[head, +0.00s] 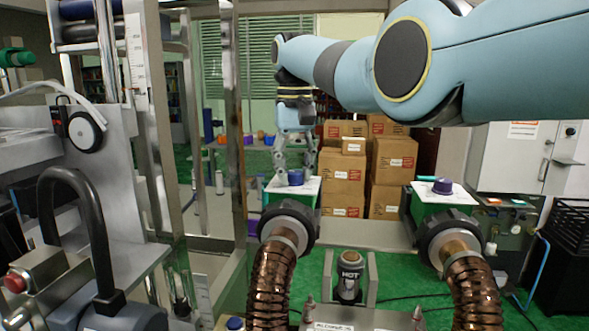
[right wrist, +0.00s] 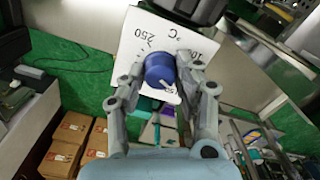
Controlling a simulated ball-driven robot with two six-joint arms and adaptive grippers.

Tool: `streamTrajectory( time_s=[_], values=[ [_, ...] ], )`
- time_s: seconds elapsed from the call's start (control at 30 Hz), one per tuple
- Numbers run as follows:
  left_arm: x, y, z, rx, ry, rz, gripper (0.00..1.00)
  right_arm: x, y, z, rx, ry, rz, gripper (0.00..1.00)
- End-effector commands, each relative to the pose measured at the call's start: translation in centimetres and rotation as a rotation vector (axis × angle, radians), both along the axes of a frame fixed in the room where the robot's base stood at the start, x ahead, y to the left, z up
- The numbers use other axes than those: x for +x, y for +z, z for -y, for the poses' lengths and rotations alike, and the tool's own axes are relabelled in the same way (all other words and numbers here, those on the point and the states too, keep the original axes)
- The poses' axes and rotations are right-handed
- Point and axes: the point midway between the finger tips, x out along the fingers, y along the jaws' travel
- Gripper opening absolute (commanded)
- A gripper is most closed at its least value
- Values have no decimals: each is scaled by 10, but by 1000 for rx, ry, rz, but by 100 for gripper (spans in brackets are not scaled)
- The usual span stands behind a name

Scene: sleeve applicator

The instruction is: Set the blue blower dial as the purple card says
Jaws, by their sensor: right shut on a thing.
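The blue blower dial (head: 295,178) sits on a white scale plate (head: 277,187) above the left blower nozzle. My right gripper (head: 293,172) reaches down from behind it and is shut on the dial. In the right wrist view the blue dial (right wrist: 157,67) lies between the two fingers of my right gripper (right wrist: 164,70). The white scale (right wrist: 140,45) there shows "250" and "°C", partly hidden by the fingers. A white mark shows on the dial's near side; its exact reading is unclear. I cannot make out a purple card. My left gripper is not in view.
Cardboard boxes (head: 342,180) are stacked behind. A metal frame and machinery fill the left side.

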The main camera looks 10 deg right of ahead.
Motion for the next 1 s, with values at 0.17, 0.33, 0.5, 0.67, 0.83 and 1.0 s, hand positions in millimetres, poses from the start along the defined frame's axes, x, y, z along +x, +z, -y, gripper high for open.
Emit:
streamTrajectory(
  time_s=[0.17,0.33,0.5,0.67,0.83,1.0],
  values=[
    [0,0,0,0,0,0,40,1,1,0,0,1,3,0],
    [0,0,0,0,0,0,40,1,1,0,0,1,2,53],
    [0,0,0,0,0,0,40,0,0,0,0,1,1,55],
    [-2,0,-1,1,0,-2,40,1,3,0,0,2,2,55],
    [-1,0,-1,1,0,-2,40,1,27,0,0,2,6,55],
    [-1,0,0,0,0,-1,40,1,66,0,-1,1,4,55]
  ],
)
